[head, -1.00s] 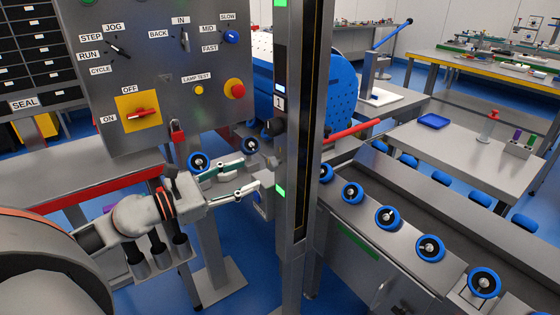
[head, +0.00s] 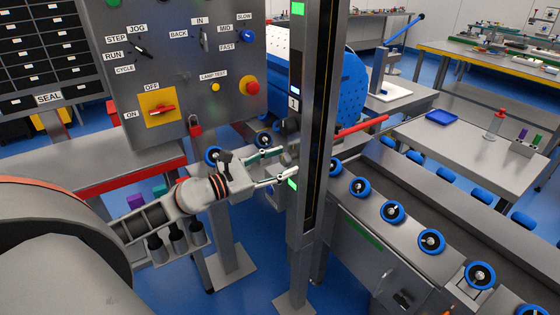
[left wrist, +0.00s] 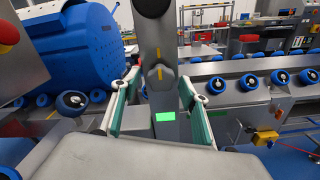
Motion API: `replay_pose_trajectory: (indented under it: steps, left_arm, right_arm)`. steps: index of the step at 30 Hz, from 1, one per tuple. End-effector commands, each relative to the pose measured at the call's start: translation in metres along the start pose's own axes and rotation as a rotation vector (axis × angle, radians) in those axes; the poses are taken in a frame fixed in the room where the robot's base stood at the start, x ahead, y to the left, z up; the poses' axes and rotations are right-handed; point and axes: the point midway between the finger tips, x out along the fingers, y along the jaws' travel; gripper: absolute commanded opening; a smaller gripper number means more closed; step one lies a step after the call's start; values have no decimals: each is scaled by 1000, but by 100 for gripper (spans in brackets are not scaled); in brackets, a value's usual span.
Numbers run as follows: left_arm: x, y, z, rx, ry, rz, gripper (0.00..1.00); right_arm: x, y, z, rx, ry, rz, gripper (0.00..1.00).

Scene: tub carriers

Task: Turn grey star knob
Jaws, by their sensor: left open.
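A grey knob (left wrist: 160,75) with a yellow pointer line sits on the face of a grey metal post (left wrist: 153,32), above a lit green panel (left wrist: 165,116). It cannot be made out clearly in the head view, where the post (head: 315,125) is seen from the side. My left gripper (left wrist: 160,86) is open, with one finger on each side of the knob in the left wrist view and a gap to both. In the head view the left gripper (head: 287,161) has its fingertips close to the post. Contact cannot be told. My right gripper is not in view.
A control panel (head: 190,65) with switches and a red button hangs left of the post. A blue drum (head: 350,85) and a red bar (head: 360,127) are behind the post.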

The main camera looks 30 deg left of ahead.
Motion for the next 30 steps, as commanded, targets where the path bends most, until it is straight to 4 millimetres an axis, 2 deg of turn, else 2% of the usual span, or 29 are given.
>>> replay_pose_trajectory:
  steps: [6, 10, 11, 23, 30]
  left_arm:
    - [0, 0, 0, -1, 1, 0, 44]
    - [0, 0, 0, -1, 0, 0, 11]
    - [0, 0, 0, -1, 0, 0, 6]
    - [0, 0, 1, -48, 0, 0, 6]
    - [0, 0, 2, -197, -1, 1, 6]
  right_arm:
    - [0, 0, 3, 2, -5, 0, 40]
    - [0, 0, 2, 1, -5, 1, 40]
    - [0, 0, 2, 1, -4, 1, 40]
    - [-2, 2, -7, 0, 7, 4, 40]
    - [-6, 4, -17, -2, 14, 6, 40]
